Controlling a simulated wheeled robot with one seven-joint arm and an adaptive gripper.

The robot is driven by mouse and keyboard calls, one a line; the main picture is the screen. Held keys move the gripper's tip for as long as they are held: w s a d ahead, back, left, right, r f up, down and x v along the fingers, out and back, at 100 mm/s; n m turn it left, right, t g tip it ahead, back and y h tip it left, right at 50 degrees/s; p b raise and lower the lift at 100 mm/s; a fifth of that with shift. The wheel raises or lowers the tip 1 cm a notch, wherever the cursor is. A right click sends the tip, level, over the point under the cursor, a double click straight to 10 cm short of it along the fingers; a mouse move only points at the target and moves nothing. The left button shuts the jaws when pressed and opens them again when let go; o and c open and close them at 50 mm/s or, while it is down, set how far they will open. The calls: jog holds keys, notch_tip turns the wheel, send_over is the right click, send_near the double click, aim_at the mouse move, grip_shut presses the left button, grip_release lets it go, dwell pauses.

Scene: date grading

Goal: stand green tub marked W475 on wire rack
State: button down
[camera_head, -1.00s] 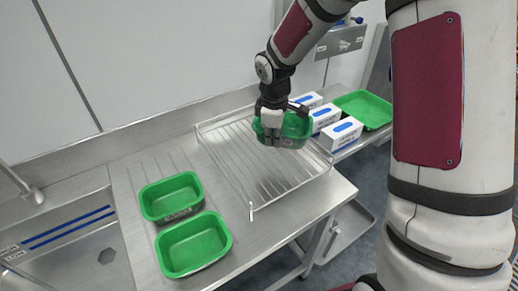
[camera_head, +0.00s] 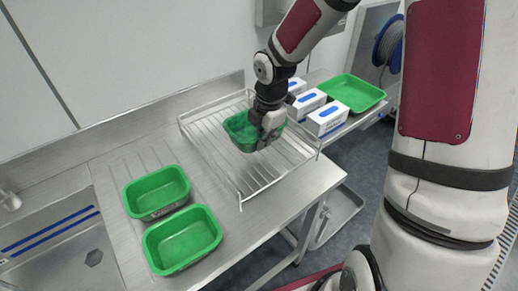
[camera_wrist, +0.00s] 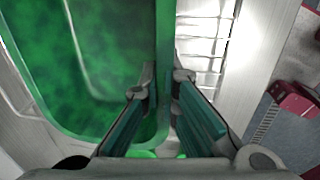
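A green tub (camera_head: 238,128) is at the back middle of the wire rack (camera_head: 222,171), roughly level. It looks to be on or just above the wires; I cannot tell which. No marking can be read on it. My gripper (camera_head: 266,130) is at its right wall. In the wrist view, my gripper (camera_wrist: 166,76) has one finger inside the tub (camera_wrist: 112,112) and one outside, closed about the rim. The rack's wires (camera_wrist: 208,28) show beyond the tub's wall. Two more green tubs, one behind (camera_head: 157,192) and one in front (camera_head: 183,240), stand on the steel counter left of the rack.
White boxes with blue marks (camera_head: 327,118) stand in a row right of the rack. A sink (camera_head: 62,250) is at the left. The front and left parts of the rack are clear. A wall stands behind the counter.

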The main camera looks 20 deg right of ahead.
aim_at(261, 160)
jog(key=shift+f, duration=2.4)
jog(key=shift+f, duration=0.15)
jog(key=c, duration=1.8)
grip_release()
